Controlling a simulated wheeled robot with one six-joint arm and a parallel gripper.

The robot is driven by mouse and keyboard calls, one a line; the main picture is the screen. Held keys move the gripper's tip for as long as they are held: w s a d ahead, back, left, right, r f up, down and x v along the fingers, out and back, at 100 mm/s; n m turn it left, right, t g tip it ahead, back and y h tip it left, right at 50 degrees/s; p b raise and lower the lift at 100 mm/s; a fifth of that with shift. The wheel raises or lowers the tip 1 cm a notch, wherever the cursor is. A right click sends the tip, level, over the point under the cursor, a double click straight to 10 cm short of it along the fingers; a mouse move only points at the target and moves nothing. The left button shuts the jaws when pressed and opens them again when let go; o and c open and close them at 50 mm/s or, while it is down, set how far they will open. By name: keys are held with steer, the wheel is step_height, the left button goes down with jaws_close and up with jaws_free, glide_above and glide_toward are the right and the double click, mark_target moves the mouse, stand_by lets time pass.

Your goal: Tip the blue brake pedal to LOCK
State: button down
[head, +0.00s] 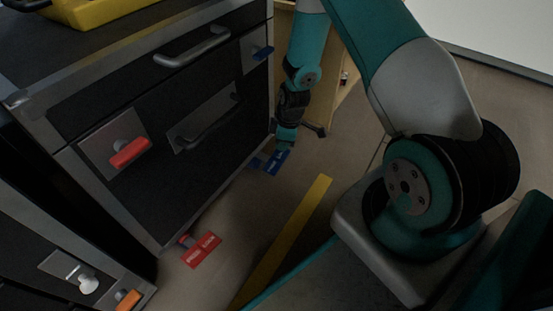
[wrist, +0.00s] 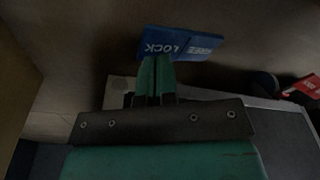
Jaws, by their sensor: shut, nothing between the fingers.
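The blue brake pedal (head: 276,162) sits low at the foot of the dark cabinet, just above the floor. In the wrist view the blue pedal (wrist: 180,42) carries the words LOCK, at left, and FREE, at right. Its tilt is hard to tell. My gripper (head: 287,146) points down close to the pedal in the head view. In the wrist view my gripper (wrist: 155,66) is shut and empty, with its fingertips at the pedal's LOCK side. I cannot tell whether they touch it. The fingers partly cover the pedal's lower edge.
A red pedal (head: 201,250) lies at the cabinet's near corner. The dark drawer cabinet (head: 165,165) stands at left, with handles and a red latch (head: 130,152) on its front. A yellow floor stripe (head: 285,240) crosses open floor. A wooden panel (head: 346,95) stands behind my arm.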

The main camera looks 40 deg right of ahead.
mark_target(282, 152)
steer(key=shift+f+b, duration=0.65)
steer(key=shift+f, duration=0.65)
stand_by(0.4)
steer(key=shift+r, duration=0.1)
step_height(282, 152, up, 7)
steer(key=p, duration=0.7)
stand_by(0.5)
